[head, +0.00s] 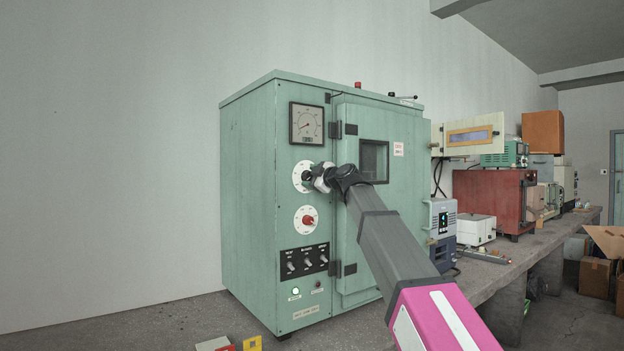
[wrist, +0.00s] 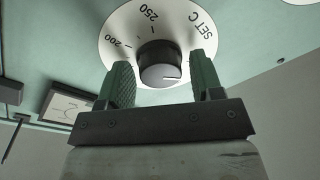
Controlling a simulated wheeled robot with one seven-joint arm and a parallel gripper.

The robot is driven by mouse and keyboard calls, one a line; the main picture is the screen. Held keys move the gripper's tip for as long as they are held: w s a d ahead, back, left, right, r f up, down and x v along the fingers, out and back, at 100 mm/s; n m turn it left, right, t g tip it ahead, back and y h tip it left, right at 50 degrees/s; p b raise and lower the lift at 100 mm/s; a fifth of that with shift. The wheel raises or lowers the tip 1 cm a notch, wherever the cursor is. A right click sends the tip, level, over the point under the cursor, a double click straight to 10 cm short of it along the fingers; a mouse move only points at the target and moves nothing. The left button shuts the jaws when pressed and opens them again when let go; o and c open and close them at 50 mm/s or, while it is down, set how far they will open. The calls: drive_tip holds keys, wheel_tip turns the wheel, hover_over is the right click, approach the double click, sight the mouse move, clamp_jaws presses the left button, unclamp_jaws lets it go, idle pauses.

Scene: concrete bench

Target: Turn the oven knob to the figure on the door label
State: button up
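The green oven (head: 250,200) stands on the bench. Its upper white dial (head: 300,187) is partly hidden by my gripper (head: 318,177) in the head view. In the wrist view the black oven knob (wrist: 160,62) sits in the middle of the dial (wrist: 118,30), which shows 200, 250 and SET C. A pale line on the knob's face points right in that picture. My gripper (wrist: 163,78) is open, with one finger on each side of the knob and narrow gaps visible. The door label (head: 398,149) is small, with reddish print too small to read.
Below is a second dial with a red knob (head: 308,220), then a black switch panel (head: 304,261). Other instruments line the bench.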

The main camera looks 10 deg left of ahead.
drive_tip(key=c, duration=0.6)
drive_tip(key=shift+m, duration=0.3)
